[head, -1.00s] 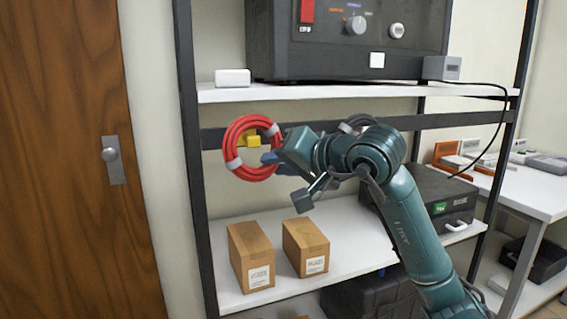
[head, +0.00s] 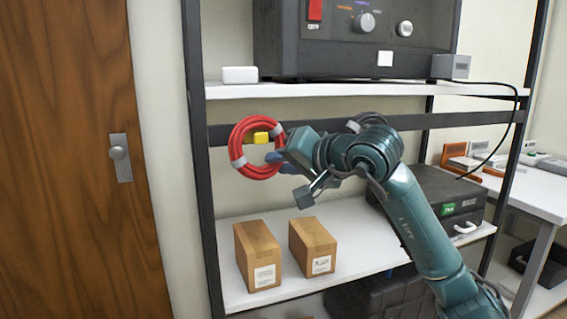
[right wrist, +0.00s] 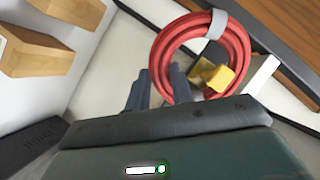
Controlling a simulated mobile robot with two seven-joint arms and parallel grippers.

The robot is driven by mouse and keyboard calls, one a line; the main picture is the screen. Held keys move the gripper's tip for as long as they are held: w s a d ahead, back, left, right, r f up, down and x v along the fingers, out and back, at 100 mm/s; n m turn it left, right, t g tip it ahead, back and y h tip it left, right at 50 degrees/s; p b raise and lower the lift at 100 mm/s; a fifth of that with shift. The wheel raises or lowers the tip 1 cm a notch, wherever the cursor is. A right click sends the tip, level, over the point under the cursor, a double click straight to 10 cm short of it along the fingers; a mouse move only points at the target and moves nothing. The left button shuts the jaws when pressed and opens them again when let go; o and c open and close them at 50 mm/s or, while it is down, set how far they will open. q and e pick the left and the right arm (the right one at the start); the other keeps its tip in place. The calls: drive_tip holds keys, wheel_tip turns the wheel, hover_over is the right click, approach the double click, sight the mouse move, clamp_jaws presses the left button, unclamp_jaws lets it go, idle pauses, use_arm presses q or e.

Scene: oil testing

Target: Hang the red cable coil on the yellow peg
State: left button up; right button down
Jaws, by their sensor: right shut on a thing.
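The red cable coil (head: 238,150) is a round loop with grey ties, upright in front of the shelf's dark crossbar in the head view. The yellow peg (head: 261,137) shows through its opening, near the upper right of the loop. In the right wrist view the coil (right wrist: 239,48) fills the upper middle, and the block-like end of the peg (right wrist: 218,77) lies within its outline at lower right. My right gripper (head: 278,160) is shut on the coil's right side; its fingers also show in the wrist view (right wrist: 159,86). My left gripper is not in view.
Two cardboard boxes (head: 257,256) (head: 313,247) stand on the shelf (head: 350,215) below. A white block (head: 240,75) and a large dark instrument (head: 350,45) are on the shelf above. A dark upright post (head: 196,120) stands left of the coil.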

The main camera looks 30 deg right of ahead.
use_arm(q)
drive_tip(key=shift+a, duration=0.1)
use_arm(e)
drive_tip(key=c, duration=1.1)
unclamp_jaws()
drive_tip(key=shift+c, duration=0.2)
drive_tip(key=shift+s, duration=0.1)
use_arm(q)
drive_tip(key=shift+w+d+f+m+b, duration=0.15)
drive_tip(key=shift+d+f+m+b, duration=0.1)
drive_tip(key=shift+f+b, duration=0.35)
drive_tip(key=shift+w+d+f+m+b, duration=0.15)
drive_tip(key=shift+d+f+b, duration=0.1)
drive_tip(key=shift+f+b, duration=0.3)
use_arm(e)
drive_tip(key=v, duration=1.3)
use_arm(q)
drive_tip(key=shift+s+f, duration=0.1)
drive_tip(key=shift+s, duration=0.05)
